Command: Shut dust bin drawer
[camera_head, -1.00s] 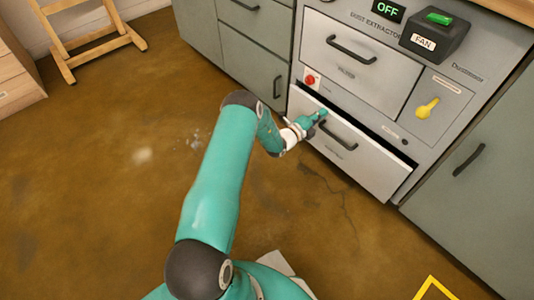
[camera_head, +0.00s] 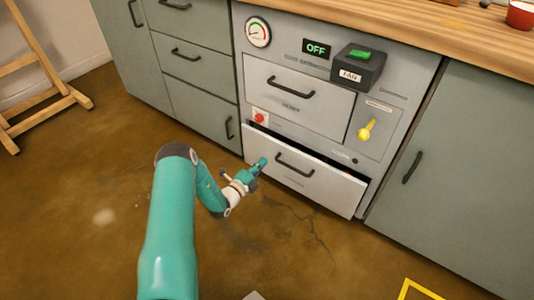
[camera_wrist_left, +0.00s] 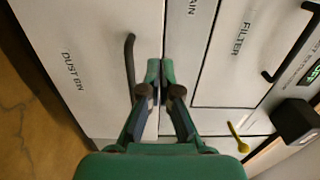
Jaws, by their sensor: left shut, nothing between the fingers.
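The dust bin drawer (camera_head: 315,190) is the low pale-grey front with a black bar handle (camera_head: 294,164), under the filter front. It stands slightly open, with a dark gap along its top edge, wider towards the right. In the left wrist view the drawer front (camera_wrist_left: 85,60), lettered DUST BIN, lies on the left, seen turned sideways, with its handle (camera_wrist_left: 130,68). My left gripper (camera_head: 262,162) is shut and empty by the drawer's upper left part, left of the handle. In the left wrist view its fingertips (camera_wrist_left: 160,68) are beside the handle; contact is unclear. My right gripper is not in view.
Above the drawer are the filter front (camera_head: 298,90), a red button (camera_head: 259,118), a yellow lever (camera_head: 367,129), a FAN box (camera_head: 358,70) and an OFF display (camera_head: 316,47). Grey cabinets flank the unit. A wooden stand (camera_head: 40,70) is far left. The brown floor in front is open.

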